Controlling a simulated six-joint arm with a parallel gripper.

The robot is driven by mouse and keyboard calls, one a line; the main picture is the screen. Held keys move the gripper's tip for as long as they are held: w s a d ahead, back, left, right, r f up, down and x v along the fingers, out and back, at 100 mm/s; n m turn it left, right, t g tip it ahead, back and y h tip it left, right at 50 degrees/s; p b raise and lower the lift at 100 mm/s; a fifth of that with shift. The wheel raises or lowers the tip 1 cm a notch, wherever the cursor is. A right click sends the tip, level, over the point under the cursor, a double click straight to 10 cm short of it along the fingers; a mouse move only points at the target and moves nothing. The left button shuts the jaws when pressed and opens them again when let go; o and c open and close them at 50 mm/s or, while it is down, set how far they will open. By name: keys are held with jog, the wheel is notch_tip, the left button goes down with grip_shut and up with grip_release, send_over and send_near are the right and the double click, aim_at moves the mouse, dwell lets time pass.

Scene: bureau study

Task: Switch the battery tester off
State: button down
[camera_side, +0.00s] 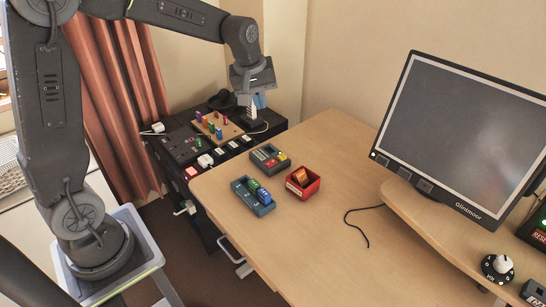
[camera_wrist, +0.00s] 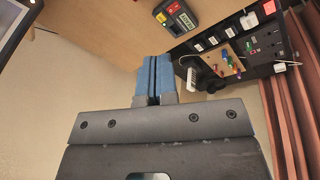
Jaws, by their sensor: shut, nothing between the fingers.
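What looks like the battery tester (camera_side: 270,158) is a dark grey box with a display and yellow and red parts, lying on the wooden desk near its left edge. My gripper (camera_side: 258,102) is shut and empty, with blue fingertips, above the back of the black cabinet and away from the tester. In the wrist view my gripper (camera_wrist: 154,76) has its blue fingers pressed together.
A blue-grey holder (camera_side: 252,197) with green and blue cells and a red bin (camera_side: 302,183) with an orange item stand near the tester. A white ribbed object (camera_side: 252,114) is close below my gripper. A pegboard (camera_side: 216,129) sits on the black cabinet. A monitor (camera_side: 465,130) stands right.

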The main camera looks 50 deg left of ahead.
jog(key=w+a+f+n+g, duration=0.1)
jog(key=w+a+f+n, duration=0.25)
jog(key=w+f, duration=0.3)
jog(key=n, duration=0.3)
send_over(273, 162)
jog(key=s, duration=0.2)
notch_tip(273, 162, down, 8)
jog(key=shift+w+g, duration=0.15)
jog(key=shift+g, duration=0.15)
jog(key=shift+a+f, duration=0.1)
jog(key=shift+f, duration=0.05)
jog(key=f, duration=0.4)
jog(key=w+f, duration=0.1)
jog(key=f, duration=0.8)
jog(key=shift+w+f, duration=0.35)
jog(key=shift+w+f, duration=0.1)
jog(key=shift+f, duration=0.25)
jog(key=shift+s, duration=0.2)
